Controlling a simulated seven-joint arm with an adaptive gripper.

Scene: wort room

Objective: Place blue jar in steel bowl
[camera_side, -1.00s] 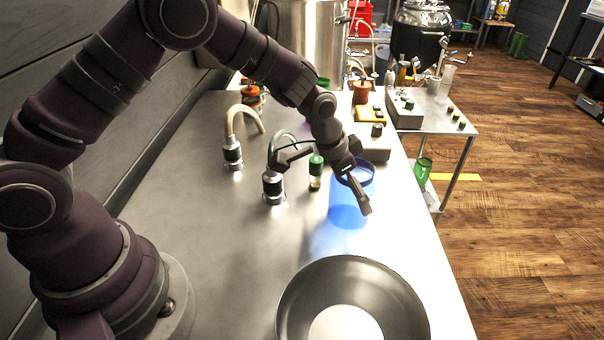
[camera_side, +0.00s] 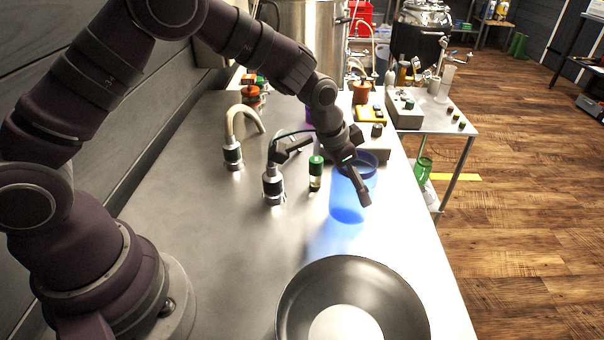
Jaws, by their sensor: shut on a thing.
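The blue jar (camera_side: 346,205) is a translucent blue cylinder, upright at the middle right of the steel table. My gripper (camera_side: 352,190) is at the jar, shut on it, with one dark finger in front of the jar's wall; the other finger is hard to make out. A blue glow lies on the table below the jar. I cannot tell for sure whether its base touches the table. The steel bowl (camera_side: 300,296) is wide and round, dark inside with a bright bottom, at the front of the table. It is empty and apart from the jar.
A green-capped vial (camera_side: 316,174) stands just left of the jar. Two hose fittings (camera_side: 233,153) (camera_side: 273,186) stand farther left. Grey control boxes (camera_side: 404,112) and a yellow meter (camera_side: 371,114) are behind. The table between jar and bowl is clear.

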